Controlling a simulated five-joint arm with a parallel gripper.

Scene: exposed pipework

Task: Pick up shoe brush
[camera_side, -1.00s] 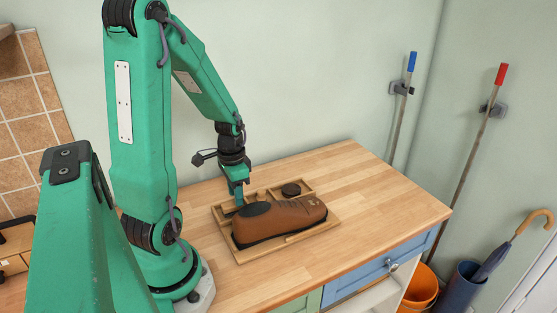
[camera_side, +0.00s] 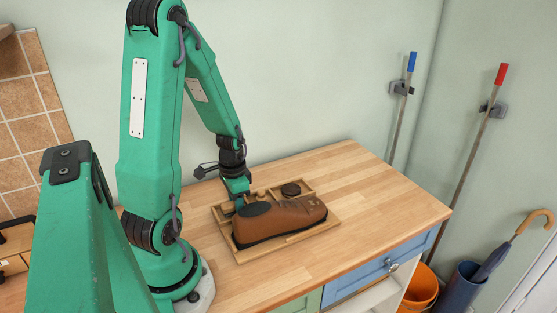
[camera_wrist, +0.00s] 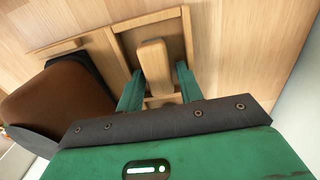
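The shoe brush (camera_wrist: 154,66), a pale wooden block with a narrower end, lies in a compartment of the wooden tray (camera_wrist: 117,42). My gripper (camera_wrist: 158,80) is open, with one green finger on each side of the brush in the wrist view. A small gap seems to show beside the brush, and I see no firm grip. In the side view my gripper (camera_side: 238,199) is low in the tray's back left compartment, behind the shoe's toe. The brush there is mostly hidden by the gripper and shoe.
A brown shoe (camera_side: 285,217) with a dark toe and sole fills the tray's front, close to my gripper. A dark round tin (camera_side: 291,189) sits in the back right compartment. The wooden worktop (camera_side: 375,200) is clear to the right.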

